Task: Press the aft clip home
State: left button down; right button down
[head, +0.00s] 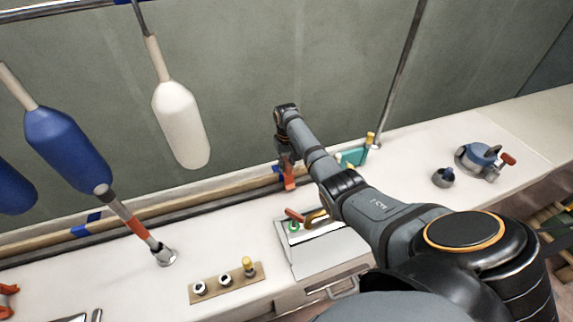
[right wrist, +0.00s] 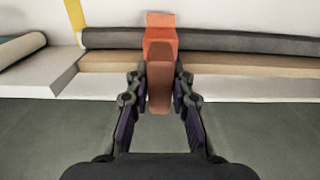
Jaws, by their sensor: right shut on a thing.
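My right gripper (head: 288,162) is down at the wall side of the white bench, with its arm crossing from the lower right. It is shut on an orange-red piece (head: 289,182), which looks like the clip. In the right wrist view the piece (right wrist: 160,78) stands between the fingers, darker near me and brighter orange at its far end. That far end overlaps a dark tube (right wrist: 220,42) beside a wooden strip (right wrist: 220,62). I cannot tell whether the clip is seated on the tube. A blue piece (head: 277,169) shows beside the gripper. My left gripper is not in view.
White and blue fenders (head: 182,125) hang at the left. A metal post with an orange band (head: 133,226) stands on the bench. A board with fittings (head: 226,284), a white box-like panel (head: 318,252) and a winch-like fitting (head: 478,160) are also there.

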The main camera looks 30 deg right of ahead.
jog(key=shift+s+f, duration=0.15)
jog(key=shift+f, duration=0.6)
jog(key=c, duration=1.4)
grip_release()
jog(key=o, duration=0.3)
jog(key=shift+f, duration=0.1)
jog(key=shift+r, duration=0.25)
notch_tip(320, 180, up, 12)
jog(key=shift+f, duration=0.15)
